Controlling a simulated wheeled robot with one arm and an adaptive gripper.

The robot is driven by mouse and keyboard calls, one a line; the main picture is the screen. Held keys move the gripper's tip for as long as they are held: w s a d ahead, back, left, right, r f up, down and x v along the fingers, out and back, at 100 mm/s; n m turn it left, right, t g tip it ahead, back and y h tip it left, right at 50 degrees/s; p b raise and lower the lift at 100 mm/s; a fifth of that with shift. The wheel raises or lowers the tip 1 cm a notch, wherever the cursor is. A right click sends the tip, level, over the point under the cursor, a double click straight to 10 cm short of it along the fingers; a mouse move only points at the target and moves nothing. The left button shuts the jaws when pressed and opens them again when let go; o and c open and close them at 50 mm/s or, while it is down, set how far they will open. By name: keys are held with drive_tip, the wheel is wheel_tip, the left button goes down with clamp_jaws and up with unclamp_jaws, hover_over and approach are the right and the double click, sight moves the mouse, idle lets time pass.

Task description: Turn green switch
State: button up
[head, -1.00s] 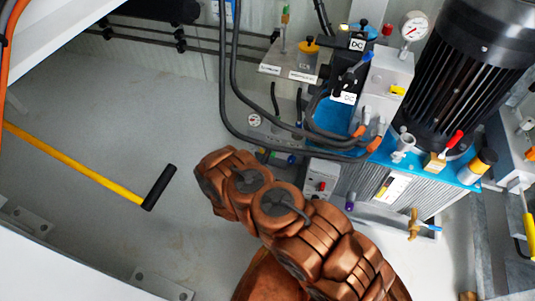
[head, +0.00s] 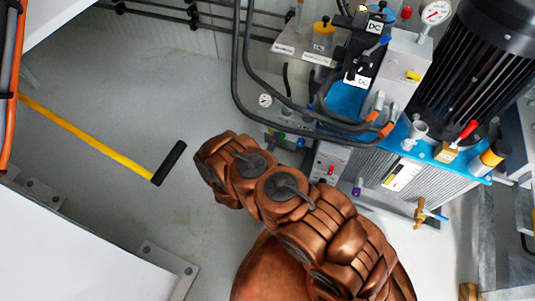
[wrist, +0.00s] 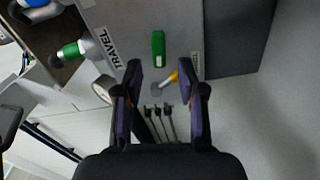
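In the wrist view, a green switch (wrist: 158,47) stands on a grey panel, just ahead of my fingertips and near the middle of the gap. My gripper (wrist: 160,78) is open, with one dark finger on each side and nothing between that it holds. It looks apart from the switch, though the exact distance is hard to tell. In the head view my copper-coloured arm covers the lower middle, and I cannot make out the gripper or the green switch there.
Another green-collared fitting (wrist: 72,50) and a round gauge (wrist: 104,86) are left of the gripper in the wrist view. In the head view, a blue pump unit (head: 410,150) with black hoses (head: 240,75) stands right of my arm. A yellow bar (head: 90,138) lies left.

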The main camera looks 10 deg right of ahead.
drive_tip(key=v, duration=0.8)
drive_tip(key=shift+s+a, duration=0.25)
drive_tip(key=shift+s, duration=0.05)
